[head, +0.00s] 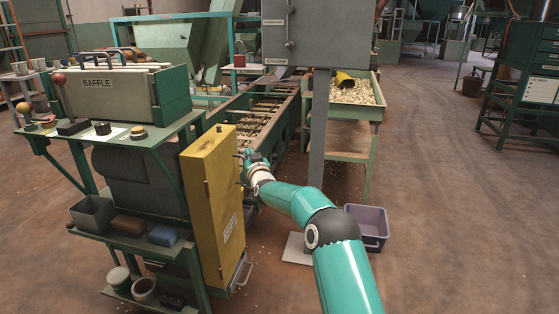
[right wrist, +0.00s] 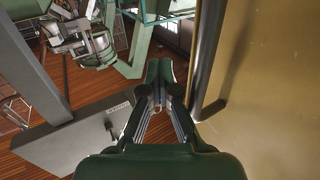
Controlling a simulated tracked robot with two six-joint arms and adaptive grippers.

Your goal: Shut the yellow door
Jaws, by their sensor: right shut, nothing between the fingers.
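The yellow door (head: 212,195) stands upright on the right side of the baffle machine in the head view, with a label low on its narrow right face. From this view I cannot tell how far open it is. My right gripper (head: 248,157) is at the door's right side, near its upper part; its fingers are small and partly hidden there. In the right wrist view the right gripper (right wrist: 160,72) is shut and empty. A dark upright bar (right wrist: 210,50) and a broad yellow surface (right wrist: 275,90) are just right of the fingers; contact is unclear. My left gripper is not in view.
The baffle machine (head: 105,85) has knobs on top and a shelf with small bins. A grey grader cabinet (head: 330,35) stands behind on a post. A nut tray (head: 352,90) is beyond it. A purple bin (head: 368,226) is on the floor. Open floor lies to the right.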

